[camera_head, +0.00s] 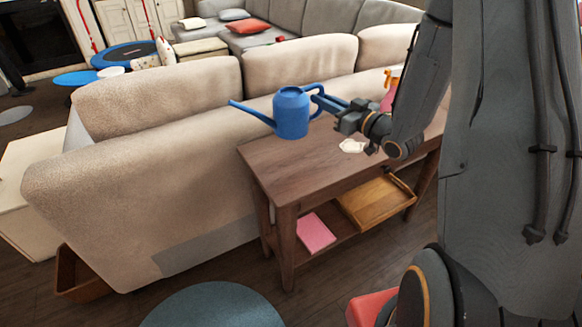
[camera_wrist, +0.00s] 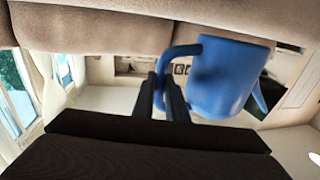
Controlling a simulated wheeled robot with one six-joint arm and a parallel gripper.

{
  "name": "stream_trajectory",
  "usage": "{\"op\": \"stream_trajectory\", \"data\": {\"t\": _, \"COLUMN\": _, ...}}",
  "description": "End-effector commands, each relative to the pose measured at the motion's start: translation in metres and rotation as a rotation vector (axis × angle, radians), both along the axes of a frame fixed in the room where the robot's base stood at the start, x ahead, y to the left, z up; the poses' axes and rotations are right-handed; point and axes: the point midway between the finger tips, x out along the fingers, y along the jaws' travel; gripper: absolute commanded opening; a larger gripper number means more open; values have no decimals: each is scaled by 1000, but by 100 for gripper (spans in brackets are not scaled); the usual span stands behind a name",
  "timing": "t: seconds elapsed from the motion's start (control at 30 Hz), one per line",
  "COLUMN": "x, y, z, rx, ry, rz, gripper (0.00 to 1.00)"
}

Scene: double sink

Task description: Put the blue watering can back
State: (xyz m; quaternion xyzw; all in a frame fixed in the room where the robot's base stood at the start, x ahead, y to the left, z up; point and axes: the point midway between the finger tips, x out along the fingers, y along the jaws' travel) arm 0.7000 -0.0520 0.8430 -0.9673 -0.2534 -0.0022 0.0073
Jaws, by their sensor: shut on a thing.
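The blue watering can (camera_head: 292,113) is upright at the left part of the dark wooden console table (camera_head: 262,158), its spout pointing left. Whether its base touches the table top or hangs just above it, I cannot tell. My gripper (camera_head: 325,101) comes from the right and is shut on the can's handle. In the wrist view the can (camera_wrist: 222,78) is at upper right, tipped in the picture, and the fingers (camera_wrist: 168,88) close around its blue handle.
A beige sofa (camera_head: 130,170) stands right behind the table. A small white item (camera_head: 352,146) lies on the table top. The lower shelf holds a pink book (camera_head: 317,233) and a wooden tray (camera_head: 375,200). A round dark teal surface (camera_head: 215,307) is in front.

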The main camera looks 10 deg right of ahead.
Motion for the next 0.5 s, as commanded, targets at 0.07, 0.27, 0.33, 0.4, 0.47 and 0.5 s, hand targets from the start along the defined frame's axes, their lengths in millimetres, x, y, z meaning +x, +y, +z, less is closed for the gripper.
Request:
{"op": "stream_trajectory", "data": {"t": 0.07, "x": 3, "y": -2, "z": -4, "rx": -2, "ry": -2, "rz": 4, "gripper": 0}}
{"op": "stream_trajectory", "data": {"t": 0.27, "x": 4, "y": -3, "z": -27, "rx": -1, "ry": 3, "rz": 7, "gripper": 0}}
{"op": "stream_trajectory", "data": {"t": 0.33, "x": 3, "y": -3, "z": -39, "rx": -1, "ry": 2, "rz": 7, "gripper": 0}}
{"op": "stream_trajectory", "data": {"t": 0.4, "x": 3, "y": -3, "z": -49, "rx": -1, "ry": 3, "rz": 7, "gripper": 0}}
{"op": "stream_trajectory", "data": {"t": 0.47, "x": 4, "y": -3, "z": -55, "rx": -3, "ry": 1, "rz": 7, "gripper": 0}}
{"op": "stream_trajectory", "data": {"t": 0.5, "x": 4, "y": -3, "z": -58, "rx": -3, "ry": 1, "rz": 7, "gripper": 0}}
